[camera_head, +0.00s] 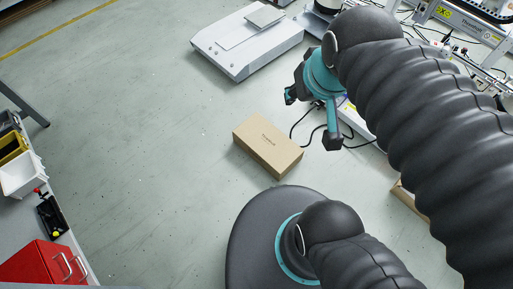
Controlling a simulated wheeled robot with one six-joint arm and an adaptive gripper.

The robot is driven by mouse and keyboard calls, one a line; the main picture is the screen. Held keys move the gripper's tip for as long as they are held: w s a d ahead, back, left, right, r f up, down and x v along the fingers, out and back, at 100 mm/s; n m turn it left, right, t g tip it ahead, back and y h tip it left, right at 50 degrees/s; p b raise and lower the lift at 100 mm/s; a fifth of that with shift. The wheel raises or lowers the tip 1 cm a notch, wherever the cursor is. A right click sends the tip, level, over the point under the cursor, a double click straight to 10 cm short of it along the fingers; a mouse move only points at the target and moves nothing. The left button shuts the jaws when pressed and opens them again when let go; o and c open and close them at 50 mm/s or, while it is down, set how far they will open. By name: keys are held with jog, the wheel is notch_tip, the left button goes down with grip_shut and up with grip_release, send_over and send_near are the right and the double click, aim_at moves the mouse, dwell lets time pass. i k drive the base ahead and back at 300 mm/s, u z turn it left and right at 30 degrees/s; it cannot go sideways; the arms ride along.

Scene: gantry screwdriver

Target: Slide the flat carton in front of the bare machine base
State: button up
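A flat brown carton (266,148) lies on the floor near the middle of the view, with small dark print on its top. The bare machine base (225,62) is a low light-grey slab on the floor above and slightly left of the carton, with a thin plate on top. Bare floor separates the two. My gripper (311,117) is teal and black, up and to the right of the carton in the picture. Its two fingers are spread wide apart with nothing between them. Its height above the floor is hard to tell.
A workbench (75,247) with bins and a red box (42,264) runs along the left edge. Black cables (308,127) lie right of the carton. Another cardboard piece (408,199) is partly hidden by my arm. The floor left of the carton is clear.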

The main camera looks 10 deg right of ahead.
aim_at(271, 149)
jog(key=z, duration=1.35)
jog(key=k, duration=0.65)
jog(key=u, duration=0.65)
